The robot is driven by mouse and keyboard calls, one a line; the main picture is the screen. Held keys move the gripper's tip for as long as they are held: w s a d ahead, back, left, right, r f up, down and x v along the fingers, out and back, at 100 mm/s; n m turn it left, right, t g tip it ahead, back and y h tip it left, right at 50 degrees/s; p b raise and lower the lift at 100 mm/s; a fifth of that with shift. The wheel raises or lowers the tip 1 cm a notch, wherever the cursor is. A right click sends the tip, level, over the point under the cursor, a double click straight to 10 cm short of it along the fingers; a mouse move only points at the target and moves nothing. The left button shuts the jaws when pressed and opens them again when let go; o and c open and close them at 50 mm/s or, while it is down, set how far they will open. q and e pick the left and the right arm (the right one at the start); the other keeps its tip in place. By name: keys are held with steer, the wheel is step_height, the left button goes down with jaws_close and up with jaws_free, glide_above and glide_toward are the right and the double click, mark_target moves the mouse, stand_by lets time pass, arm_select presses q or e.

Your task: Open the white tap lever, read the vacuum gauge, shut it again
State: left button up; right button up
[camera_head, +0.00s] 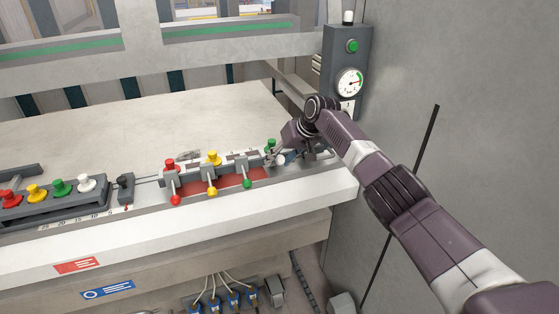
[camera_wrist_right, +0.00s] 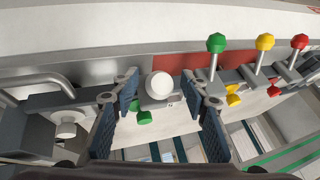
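The white tap lever ends in a round white knob (camera_wrist_right: 159,85); in the head view it shows small at the right end of the valve row (camera_head: 281,160). My right gripper (camera_wrist_right: 160,92) is open, with one blue-padded finger on each side of the white knob. Gaps show between the pads and the knob. In the head view my right gripper (camera_head: 288,155) is partly hidden by its own wrist. The vacuum gauge (camera_head: 350,81) is a round white dial with a green arc on a grey post; its needle is too small to read surely. My left gripper is out of view.
Red (camera_head: 175,200), yellow (camera_head: 212,192) and green (camera_head: 247,184) levers stand left of the white one. A green knob (camera_wrist_right: 145,117) sits close by the white knob. A green button (camera_head: 352,46) is above the gauge. A grey wall (camera_head: 480,90) bounds the right.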

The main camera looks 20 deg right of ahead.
steer(key=v, duration=1.2)
steer(key=shift+f, duration=0.15)
stand_by(1.7)
steer(key=s+f+h+b, duration=0.1)
steer(key=s+f, duration=0.2)
steer(key=f, duration=1)
steer(key=s+d+f+m+g, duration=0.1)
steer(key=s+f, duration=0.2)
steer(key=f, duration=0.9)
steer(key=s+f+h+b, duration=0.1)
steer(key=s+f, duration=0.2)
steer(key=f, duration=1)
steer(key=s+f+g+h+b, duration=0.1)
steer(key=s+f, duration=1.6)
steer(key=f, duration=0.3)
steer(key=s+a+f+n, duration=0.1)
steer(key=s+f, duration=0.4)
steer(key=s, duration=0.8)
steer(key=s+a+f+n+g+b, duration=0.1)
steer(key=s+f, duration=0.4)
steer(key=s, duration=0.8)
steer(key=s+a+f+n+g+b, duration=0.1)
steer(key=s+a+f, duration=0.2)
steer(key=s, duration=1.1)
step_height(320, 180, down, 3)
steer(key=shift+a+r, duration=0.1)
steer(key=shift+a, duration=0.15)
